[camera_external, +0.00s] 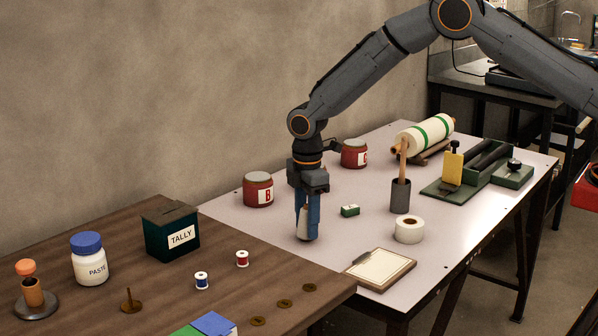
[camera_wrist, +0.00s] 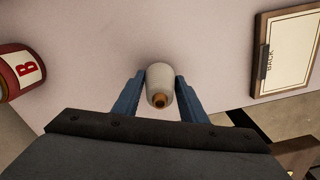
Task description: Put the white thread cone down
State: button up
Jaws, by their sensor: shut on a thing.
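The white thread cone (camera_wrist: 160,78) is between the two blue fingers of my gripper (camera_wrist: 160,92) in the wrist view, with its brown core end toward the camera. In the external view the cone (camera_external: 302,224) shows between the fingers of my gripper (camera_external: 307,236), which point straight down. My gripper is shut on the cone, low over the pale tabletop (camera_external: 240,218) near its left end. I cannot tell whether the cone's base touches the table. Part of the cone is hidden by the fingers.
A red jar marked B (camera_external: 258,190) stands left of my gripper. The brown table (camera_external: 215,254) with spools adjoins at the left.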

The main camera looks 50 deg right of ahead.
jog(key=shift+f, duration=0.1)
jog(key=o, duration=1.2)
jog(key=shift+f, duration=0.1)
jog(key=shift+c, duration=0.2)
notch_tip(320, 180, up, 12)
jog(key=b, duration=0.2)
jog(key=shift+d+r+b, duration=0.1)
jog(key=shift+r+b, duration=0.1)
jog(key=shift+b, duration=0.15)
jog(key=s+d+r+m, duration=0.3)
jog(key=s+d+m, duration=0.3)
jog(key=s+d, duration=0.6)
jog(key=s+d+f+m, duration=0.1)
jog(key=s+d+m, duration=0.2)
jog(key=s, duration=0.8)
jog(key=s+d+m, duration=0.3)
jog(key=s+m, duration=0.1)
jog(key=s, duration=0.8)
jog(key=shift+d+f, duration=0.15)
jog(key=shift+f, duration=0.25)
